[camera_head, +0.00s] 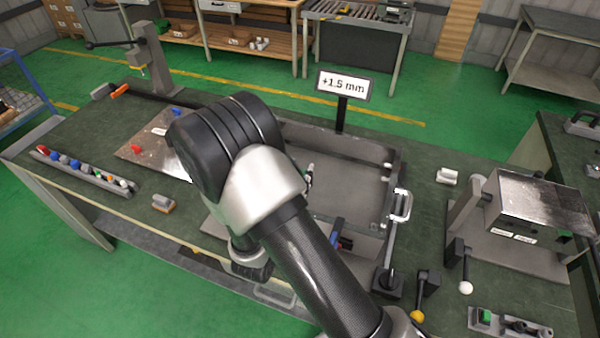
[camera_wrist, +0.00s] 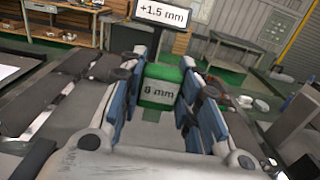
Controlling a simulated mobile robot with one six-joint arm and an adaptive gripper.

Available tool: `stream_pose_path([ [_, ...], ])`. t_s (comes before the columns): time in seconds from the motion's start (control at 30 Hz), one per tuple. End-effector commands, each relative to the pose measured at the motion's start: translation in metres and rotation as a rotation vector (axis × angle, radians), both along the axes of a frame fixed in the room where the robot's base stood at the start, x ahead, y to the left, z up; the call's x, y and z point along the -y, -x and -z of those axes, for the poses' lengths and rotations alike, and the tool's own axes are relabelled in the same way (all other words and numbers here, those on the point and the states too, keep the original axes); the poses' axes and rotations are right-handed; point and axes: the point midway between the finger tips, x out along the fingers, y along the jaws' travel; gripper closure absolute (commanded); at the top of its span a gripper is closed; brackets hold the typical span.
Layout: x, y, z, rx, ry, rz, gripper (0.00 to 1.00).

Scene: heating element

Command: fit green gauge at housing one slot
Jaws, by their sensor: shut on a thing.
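The green gauge (camera_wrist: 159,88), a block with a white "8 mm" label, sits between the blue-padded fingers of my gripper (camera_wrist: 163,70) in the wrist view. My gripper is shut on it. In the head view my arm hides most of the gripper and the gauge. A grey open box-like housing (camera_head: 375,160) stands on the bench under and beyond my arm. I cannot make out which part of it is slot one, nor whether the gauge touches the housing.
A sign reading "+1.5 mm" (camera_head: 343,86) stands behind the housing. A rack (camera_head: 112,184) of coloured pieces lies at left, near a metal plate (camera_head: 135,148). A metal box fixture (camera_head: 540,207) and levers with a white knob (camera_head: 466,288) and yellow knob (camera_head: 417,316) stand at right.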

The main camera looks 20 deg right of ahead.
Motion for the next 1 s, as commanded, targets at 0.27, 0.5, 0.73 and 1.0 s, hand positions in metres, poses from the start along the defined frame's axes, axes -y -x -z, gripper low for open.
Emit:
stream_pose_path([
  [0.27, 0.000, 0.000, 0.002, -0.001, -0.001, 0.001, 0.94],
  [0.5, 0.000, 0.000, 0.018, -0.001, -0.001, 0.000, 0.94],
  [0.73, 0.000, 0.000, 0.041, 0.000, -0.001, 0.001, 0.94],
  [1.0, 0.000, 0.000, 0.058, 0.000, -0.001, 0.001, 0.94],
])
